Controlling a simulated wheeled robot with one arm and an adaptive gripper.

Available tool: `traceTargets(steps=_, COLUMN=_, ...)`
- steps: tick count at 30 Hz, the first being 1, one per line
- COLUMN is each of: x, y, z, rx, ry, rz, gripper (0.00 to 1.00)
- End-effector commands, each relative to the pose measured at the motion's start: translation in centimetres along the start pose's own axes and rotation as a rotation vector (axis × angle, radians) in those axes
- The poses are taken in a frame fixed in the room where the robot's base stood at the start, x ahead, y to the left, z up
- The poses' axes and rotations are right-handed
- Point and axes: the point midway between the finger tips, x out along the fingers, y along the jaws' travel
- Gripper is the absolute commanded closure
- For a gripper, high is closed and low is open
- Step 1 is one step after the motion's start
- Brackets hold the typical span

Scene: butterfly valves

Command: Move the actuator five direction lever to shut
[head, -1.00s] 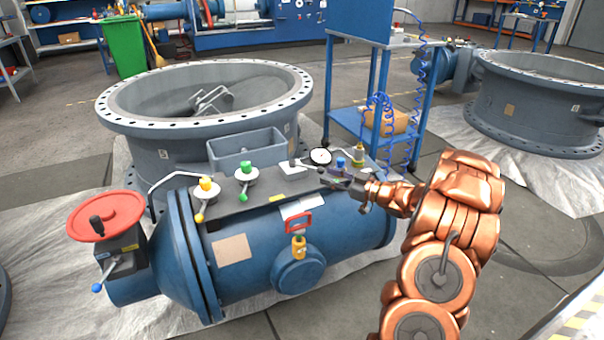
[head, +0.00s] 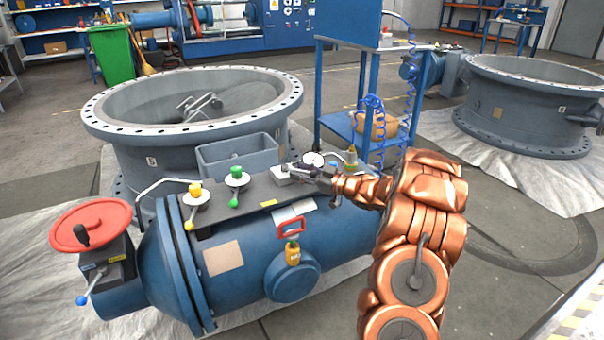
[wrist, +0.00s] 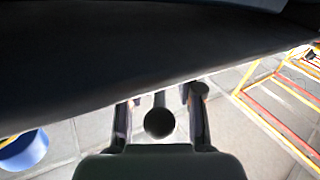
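The actuator (head: 340,235) is a blue horizontal cylinder with a dark top plate. My gripper (head: 305,171) is over the right part of this plate, beside a small pale block with an upright grey lever (head: 284,157). In the wrist view my gripper (wrist: 160,115) is open, with a finger on each side of a dark round knob (wrist: 159,123) on a short stem. Gaps show between the knob and both fingers. I cannot tell for certain which lever this knob belongs to. The gripper partly hides the plate's right end.
Yellow (head: 194,193) and green (head: 236,176) handles stand left on the plate, a round gauge (head: 313,159) behind my gripper. A red handwheel (head: 90,225) and blue-tipped lever (head: 82,300) are at the left end. A large grey flanged ring (head: 200,135) and blue cart (head: 345,125) stand behind.

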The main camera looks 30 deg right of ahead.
Motion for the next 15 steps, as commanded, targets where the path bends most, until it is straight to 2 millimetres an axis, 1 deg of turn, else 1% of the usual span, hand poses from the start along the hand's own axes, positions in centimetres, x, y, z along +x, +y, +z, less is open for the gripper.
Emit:
traceTargets(steps=6, x=-0.05, y=0.07, z=0.0, rx=0.0, ry=-0.001, rz=0.001, gripper=0.65)
traceTargets(steps=15, x=-0.09, y=0.09, z=0.02, rx=0.0, ry=-0.001, rz=0.002, gripper=0.96)
